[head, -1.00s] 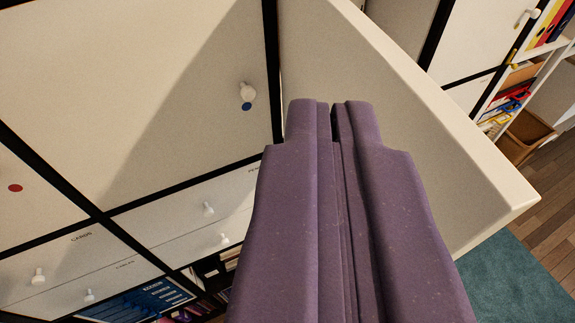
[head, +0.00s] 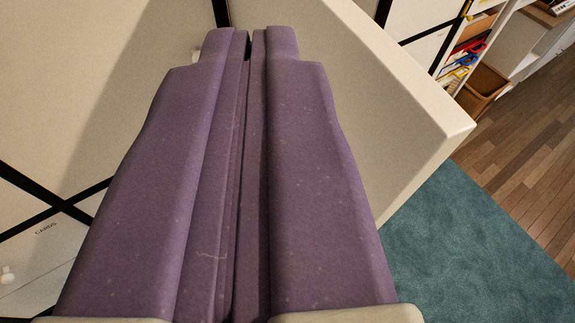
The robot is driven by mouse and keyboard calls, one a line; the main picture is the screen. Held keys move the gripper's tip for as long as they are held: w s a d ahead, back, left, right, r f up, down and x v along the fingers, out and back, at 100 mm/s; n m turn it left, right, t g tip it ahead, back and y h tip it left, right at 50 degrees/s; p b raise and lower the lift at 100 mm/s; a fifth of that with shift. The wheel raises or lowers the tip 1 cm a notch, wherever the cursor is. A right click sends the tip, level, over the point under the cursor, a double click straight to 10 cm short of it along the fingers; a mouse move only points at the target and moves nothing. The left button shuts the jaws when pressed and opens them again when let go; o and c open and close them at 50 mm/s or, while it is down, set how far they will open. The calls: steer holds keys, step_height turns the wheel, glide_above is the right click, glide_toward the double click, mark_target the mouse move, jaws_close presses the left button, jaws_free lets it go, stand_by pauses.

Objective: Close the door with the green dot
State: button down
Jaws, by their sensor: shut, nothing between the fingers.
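A cream door panel (head: 370,105) stands open, jutting out from the cabinet front, right of and partly behind my gripper. No green dot is visible, so I cannot confirm that this is the door with it. My gripper (head: 249,38) is purple, shut and empty. Its tips lie in front of the corner where the panel meets the cabinet. I cannot tell whether they touch the panel. The gripper hides the lower left part of the panel.
A closed cream cabinet door (head: 90,80) fills the left, its knob (head: 196,57) mostly hidden. A drawer (head: 45,255) marked CARDS is below. A shelf with a brown box (head: 483,90) stands at upper right. Teal carpet (head: 470,240) and wooden floor (head: 530,150) look clear.

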steer(key=w+a+f+g+h+p, duration=0.1)
steer(key=a+f+g+p, duration=0.15)
steer(key=f+p, duration=0.45)
steer(key=w+a+f+g+h+p, duration=0.1)
steer(key=w+f+g+p, duration=0.1)
steer(key=f+g+p, duration=0.35)
steer(key=s+f+n+g+h+p, duration=0.1)
steer(key=s+f+n+h+p, duration=0.15)
steer(key=s+f+p, duration=0.6)
steer(key=d+r+b+x, duration=0.1)
steer(key=x, duration=1.3)
steer(key=shift+w+d+r+y+b, duration=0.2)
steer(key=shift+w+d+y+b, duration=0.1)
steer(key=shift+w+y+b, duration=0.1)
